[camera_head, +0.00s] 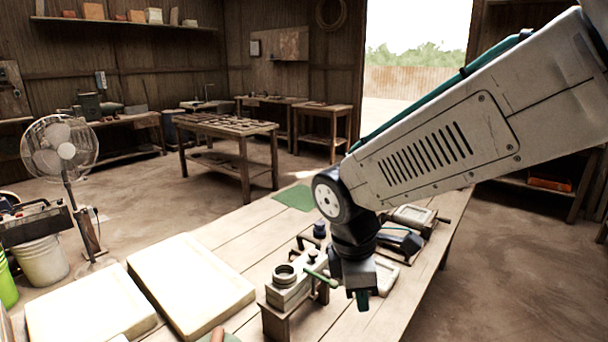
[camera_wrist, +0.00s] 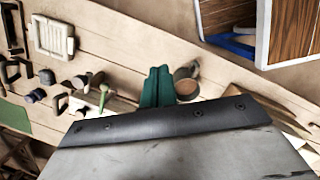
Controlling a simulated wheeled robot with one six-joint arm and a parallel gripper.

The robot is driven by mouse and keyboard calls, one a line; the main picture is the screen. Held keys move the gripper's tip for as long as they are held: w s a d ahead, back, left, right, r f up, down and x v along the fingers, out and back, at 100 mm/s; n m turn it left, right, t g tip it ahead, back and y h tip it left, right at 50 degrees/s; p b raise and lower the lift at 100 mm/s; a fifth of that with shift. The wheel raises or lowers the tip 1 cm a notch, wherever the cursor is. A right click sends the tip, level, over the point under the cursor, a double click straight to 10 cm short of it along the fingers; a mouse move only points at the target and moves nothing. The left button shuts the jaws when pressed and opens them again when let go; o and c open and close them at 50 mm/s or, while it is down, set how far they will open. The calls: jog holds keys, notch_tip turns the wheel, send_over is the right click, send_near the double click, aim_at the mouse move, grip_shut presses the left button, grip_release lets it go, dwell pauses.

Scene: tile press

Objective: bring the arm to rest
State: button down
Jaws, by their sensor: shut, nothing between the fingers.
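My gripper (camera_head: 361,299) hangs from the arm over the wooden table, pointing down, just right of the tile press (camera_head: 291,285). Its teal fingers show close together in the wrist view (camera_wrist: 157,88), shut with nothing between them. The press has a round collar on top and a green-knobbed handle (camera_head: 322,278); in the wrist view the handle (camera_wrist: 103,98) stands left of the fingers. A cup-like round vessel with brown contents (camera_wrist: 187,84) shows right beside the fingers in the wrist view. I cannot tell whether the fingers touch anything.
Two pale slabs (camera_head: 190,281) lie on the table's left side. A green mat (camera_head: 295,197) lies at the far edge. A framed tray (camera_wrist: 52,37) and dark tools lie behind my gripper. A standing fan (camera_head: 60,150) and white bucket (camera_head: 42,262) are at left.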

jog(key=s+d+r+m+y, duration=0.1)
jog(key=s+d+r+m, duration=0.2)
jog(key=s+d+m, duration=0.5)
jog(key=s+d+r+m+t+y, duration=0.1)
jog(key=s+d+r+m, duration=0.3)
jog(key=s+d+m, duration=0.4)
jog(key=shift+d+m, duration=0.35)
jog(key=shift+m, duration=0.25)
jog(key=shift+s, duration=0.1)
